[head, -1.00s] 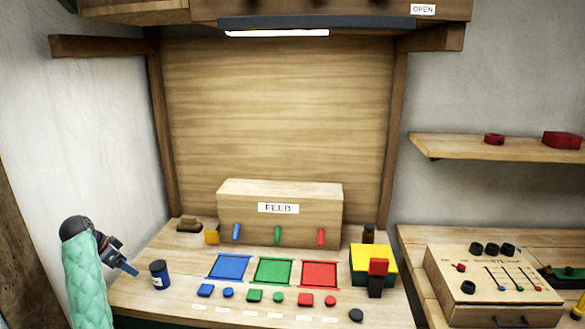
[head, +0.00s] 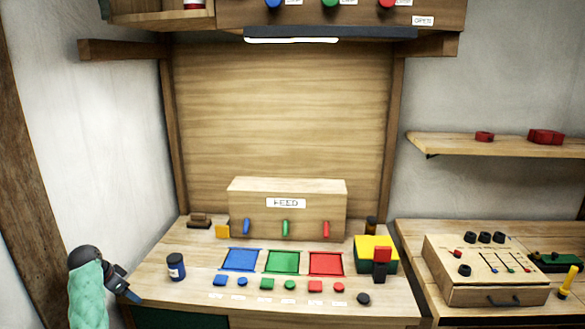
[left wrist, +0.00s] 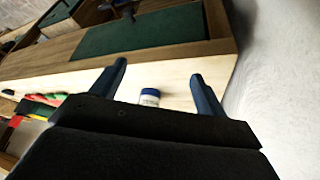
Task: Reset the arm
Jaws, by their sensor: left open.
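My left arm comes in at the lower left of the head view. It has a green padded sleeve and a dark wrist. My left gripper (head: 133,297) is over the left edge of the bench, with blue fingertips pointing down and right. In the left wrist view its two blue fingers (left wrist: 160,88) stand wide apart with nothing held between them. A blue jar with a white label (head: 176,267) stands upright on the bench, apart from the gripper. The jar also shows beyond the fingers in the left wrist view (left wrist: 149,97). My right gripper does not show.
The bench holds a FEED box (head: 287,208), blue (head: 240,259), green (head: 283,262) and red (head: 326,264) squares, and several small coloured blocks. A yellow-topped green box (head: 371,260) stands right. A control box (head: 486,270) sits on the right bench. A white wall (head: 118,150) is close on the left.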

